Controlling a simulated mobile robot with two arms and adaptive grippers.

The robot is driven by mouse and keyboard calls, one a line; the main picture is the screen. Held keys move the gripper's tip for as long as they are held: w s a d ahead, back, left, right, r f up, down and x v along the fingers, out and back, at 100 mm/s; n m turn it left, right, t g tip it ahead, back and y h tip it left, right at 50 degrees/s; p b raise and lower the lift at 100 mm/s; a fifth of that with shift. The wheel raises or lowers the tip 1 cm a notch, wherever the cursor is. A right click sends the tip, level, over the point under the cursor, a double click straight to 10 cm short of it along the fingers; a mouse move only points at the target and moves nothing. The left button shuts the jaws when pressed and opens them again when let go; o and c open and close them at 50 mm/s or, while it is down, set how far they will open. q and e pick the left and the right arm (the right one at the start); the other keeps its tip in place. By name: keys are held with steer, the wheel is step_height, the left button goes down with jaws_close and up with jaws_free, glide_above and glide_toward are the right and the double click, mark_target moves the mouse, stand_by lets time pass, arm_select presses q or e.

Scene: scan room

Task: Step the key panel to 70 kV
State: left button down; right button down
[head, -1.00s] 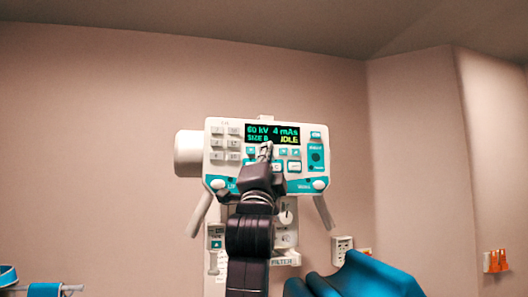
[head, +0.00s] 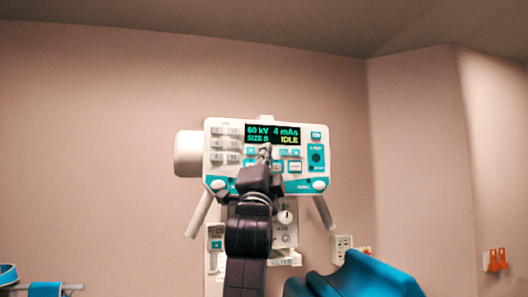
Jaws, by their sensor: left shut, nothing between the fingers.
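The key panel (head: 230,128) is a white and teal unit in the middle of the head view. Its dark display (head: 273,134) reads 60 kV, 4 mAs, SIZE 8 or similar, and IDLE. Rows of grey keys are on its left and teal and white keys below the display. My left gripper (head: 265,150) is shut and empty, its tips in front of the keys just under the display. It hides some of those keys. I cannot tell whether the tips touch a key. My right gripper is not in view.
A blue padded thing (head: 365,278) rises at the bottom, right of my arm. A wall socket box (head: 341,246) is behind it. Orange items (head: 496,260) are on the right wall. A rail with blue parts (head: 45,288) is at the lower left.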

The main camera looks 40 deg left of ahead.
arm_select(q)
steer(key=shift+w+a, duration=0.15)
stand_by(0.5)
steer(key=shift+s+d, duration=0.55)
steer(key=shift+d, duration=0.1)
steer(key=s+d+b, duration=0.1)
steer(key=s+d, duration=0.2)
steer(key=shift+s+d, duration=0.1)
steer(key=shift+d, duration=0.25)
stand_by(1.9)
